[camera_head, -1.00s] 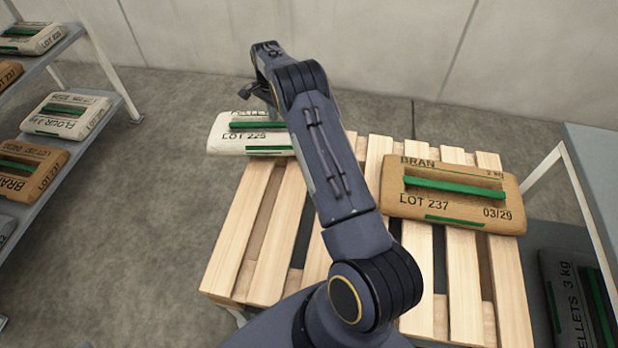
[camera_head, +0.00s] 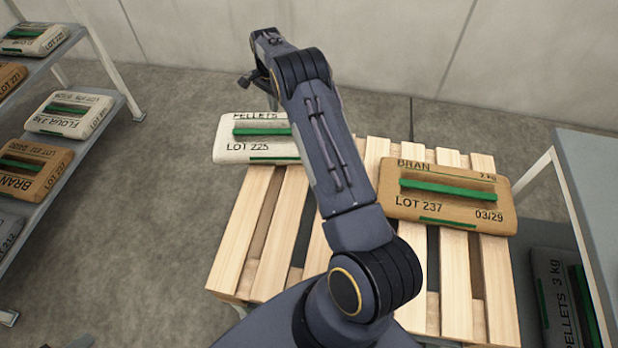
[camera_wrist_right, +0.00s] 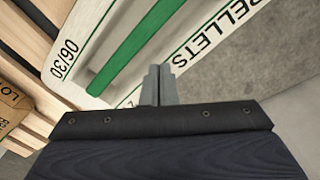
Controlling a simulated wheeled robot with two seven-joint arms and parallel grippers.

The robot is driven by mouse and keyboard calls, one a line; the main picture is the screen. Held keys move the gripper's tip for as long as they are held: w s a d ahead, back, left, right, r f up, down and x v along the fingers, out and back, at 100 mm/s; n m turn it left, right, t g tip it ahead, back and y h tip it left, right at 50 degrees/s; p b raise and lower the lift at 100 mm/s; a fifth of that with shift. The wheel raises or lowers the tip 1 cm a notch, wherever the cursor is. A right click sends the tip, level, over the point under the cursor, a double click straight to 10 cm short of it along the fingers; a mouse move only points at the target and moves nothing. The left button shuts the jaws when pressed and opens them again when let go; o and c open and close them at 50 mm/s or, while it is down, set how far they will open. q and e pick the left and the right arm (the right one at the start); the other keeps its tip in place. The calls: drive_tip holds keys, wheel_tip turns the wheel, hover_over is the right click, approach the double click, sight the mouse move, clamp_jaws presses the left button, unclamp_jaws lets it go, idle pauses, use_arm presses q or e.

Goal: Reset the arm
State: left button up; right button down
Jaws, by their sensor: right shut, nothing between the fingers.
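My right arm reaches up across the middle of the head view. Its gripper (camera_head: 270,91) shows at the upper end, partly hidden by the wrist, above and beyond the white pellets bag. In the right wrist view the gripper (camera_wrist_right: 158,84) is shut, its two fingers together with nothing between them. The white pellets bag (camera_head: 230,148), with a green handle strip, lies on the far left part of the wooden pallet (camera_head: 240,250). My arm covers its right end. The pellets bag also shows under the fingertips in the right wrist view (camera_wrist_right: 120,22). My left gripper is not in view.
A brown bran bag (camera_head: 450,211) lies flat at the pallet's right. A rack (camera_head: 75,150) with several bags stands at the left. A grey table (camera_head: 590,180) stands at the right, with another pellets bag (camera_head: 555,300) below it. Bare floor lies between rack and pallet.

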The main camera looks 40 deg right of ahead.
drive_tip(key=shift+r, duration=0.1)
idle(0.4)
drive_tip(key=s+a+r+n+t+y, duration=0.1)
drive_tip(key=s+a+r+n+t, duration=0.2)
drive_tip(key=s+r, duration=0.65)
drive_tip(key=s+a+r+n+y, duration=0.2)
drive_tip(key=s+a+r+n, duration=0.15)
drive_tip(key=s+r, duration=0.6)
drive_tip(key=s+a+n+t, duration=0.1)
drive_tip(key=s+a+n, duration=0.3)
drive_tip(key=s+a, duration=0.5)
drive_tip(key=s+a+n+t, duration=0.2)
drive_tip(key=s+a+n, duration=0.25)
drive_tip(key=s, duration=0.75)
wheel_tip(320, 180, up, 14)
drive_tip(key=p, duration=1.3)
drive_tip(key=shift+a+r+y+p, duration=0.15)
drive_tip(key=shift+a+y+p, duration=0.2)
drive_tip(key=shift+a+y, duration=0.05)
drive_tip(key=shift+w, duration=0.1)
